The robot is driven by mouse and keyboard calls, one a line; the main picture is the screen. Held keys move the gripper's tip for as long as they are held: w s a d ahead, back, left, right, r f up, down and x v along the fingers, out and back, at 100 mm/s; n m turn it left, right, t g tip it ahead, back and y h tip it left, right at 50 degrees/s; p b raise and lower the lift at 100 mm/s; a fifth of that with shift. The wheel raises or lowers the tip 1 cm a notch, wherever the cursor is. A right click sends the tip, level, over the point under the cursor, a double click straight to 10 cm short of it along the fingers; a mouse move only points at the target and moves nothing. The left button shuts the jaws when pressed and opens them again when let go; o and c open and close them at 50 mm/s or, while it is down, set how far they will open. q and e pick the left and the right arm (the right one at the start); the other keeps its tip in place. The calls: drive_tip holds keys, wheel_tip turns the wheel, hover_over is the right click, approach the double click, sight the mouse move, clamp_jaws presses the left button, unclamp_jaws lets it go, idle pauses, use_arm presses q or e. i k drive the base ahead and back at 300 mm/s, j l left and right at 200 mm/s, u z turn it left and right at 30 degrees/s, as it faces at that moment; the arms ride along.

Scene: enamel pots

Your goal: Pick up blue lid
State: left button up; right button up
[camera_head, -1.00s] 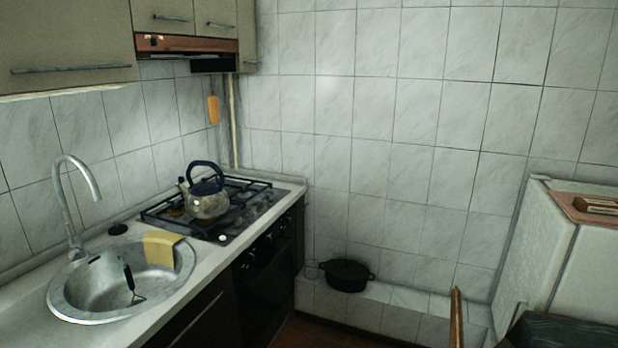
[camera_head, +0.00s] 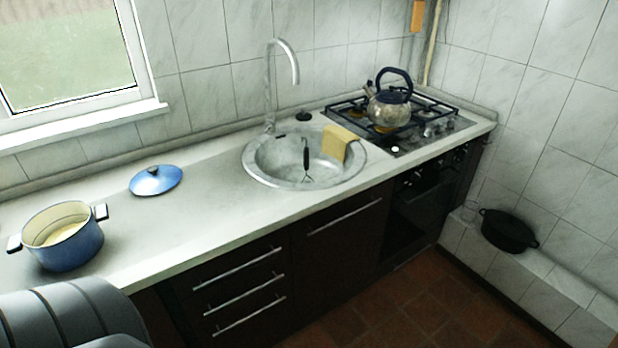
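The blue lid (camera_head: 156,181) lies flat on the light countertop, left of the sink, with a dark knob on top. An open blue pot (camera_head: 66,238) with two side handles and a cream inside stands on the counter to the left of the lid, apart from it. Neither of my grippers shows in this view. A dark grey rounded shape at the lower left corner may be part of my own body.
The counter (camera_head: 205,200) is clear between lid and sink (camera_head: 303,160). A kettle (camera_head: 389,105) stands on the stove. A black pot (camera_head: 508,231) sits on the low tiled ledge. The floor (camera_head: 400,310) in front is open.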

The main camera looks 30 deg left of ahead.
sight(156, 180)
drive_tip(key=u, duration=2.1)
